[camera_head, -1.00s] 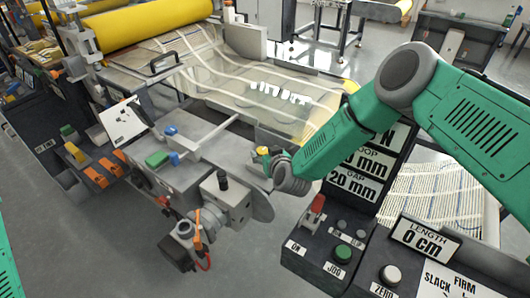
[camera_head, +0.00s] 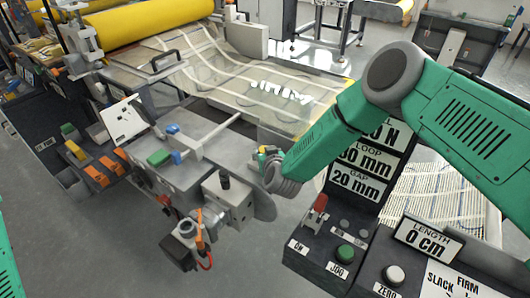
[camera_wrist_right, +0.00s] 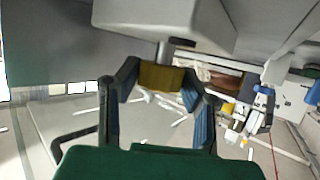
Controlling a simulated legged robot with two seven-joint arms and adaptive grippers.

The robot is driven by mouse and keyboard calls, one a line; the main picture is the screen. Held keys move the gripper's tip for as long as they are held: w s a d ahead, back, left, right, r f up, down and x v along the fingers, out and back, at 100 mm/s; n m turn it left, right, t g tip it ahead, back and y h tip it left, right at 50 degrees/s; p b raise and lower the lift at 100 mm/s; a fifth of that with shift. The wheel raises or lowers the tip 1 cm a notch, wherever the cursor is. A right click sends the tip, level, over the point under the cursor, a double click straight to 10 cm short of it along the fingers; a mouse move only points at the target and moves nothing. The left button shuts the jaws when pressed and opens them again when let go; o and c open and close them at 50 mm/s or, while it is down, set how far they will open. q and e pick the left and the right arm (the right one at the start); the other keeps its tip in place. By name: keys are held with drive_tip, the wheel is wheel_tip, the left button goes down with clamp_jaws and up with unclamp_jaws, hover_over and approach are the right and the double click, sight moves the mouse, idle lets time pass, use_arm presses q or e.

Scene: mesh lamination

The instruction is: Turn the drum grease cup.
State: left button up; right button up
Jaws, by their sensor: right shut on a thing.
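The drum grease cup shows in the right wrist view as a short brass-yellow piece (camera_wrist_right: 160,77) on a grey stem, under a pale grey housing (camera_wrist_right: 170,15). My right gripper (camera_wrist_right: 160,88) is shut on it, one blue-padded finger at each side. In the head view, my right gripper (camera_head: 267,160) is at the right end of the grey machine body, small and partly hidden by its own wrist. The cup can hardly be made out there. My left gripper is out of view; only a strip of green arm shows at the left edge.
A control panel with a red switch (camera_head: 316,212), a green button (camera_head: 345,253) and a length display (camera_head: 427,238) stands below my right arm. A yellow roller (camera_head: 150,30) and a clear-topped mesh bed (camera_head: 250,85) lie behind. Grey floor is open at lower left.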

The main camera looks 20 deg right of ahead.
drive_tip(key=m+h, duration=0.1)
drive_tip(key=m+h+b, duration=0.1)
drive_tip(key=shift+a+f+g+h, duration=0.15)
drive_tip(key=shift+a+g+h, duration=0.15)
drive_tip(key=shift+h, duration=0.1)
drive_tip(key=m+g+h+b, duration=0.1)
drive_tip(key=m+h, duration=0.1)
drive_tip(key=shift+m+b, duration=0.4)
drive_tip(key=shift+m+g+h+b, duration=1)
drive_tip(key=shift+m+h+b, duration=0.35)
drive_tip(key=shift+h, duration=0.25)
drive_tip(key=o, duration=1.1)
drive_tip(key=shift+o, duration=0.2)
drive_tip(key=shift+a, duration=0.1)
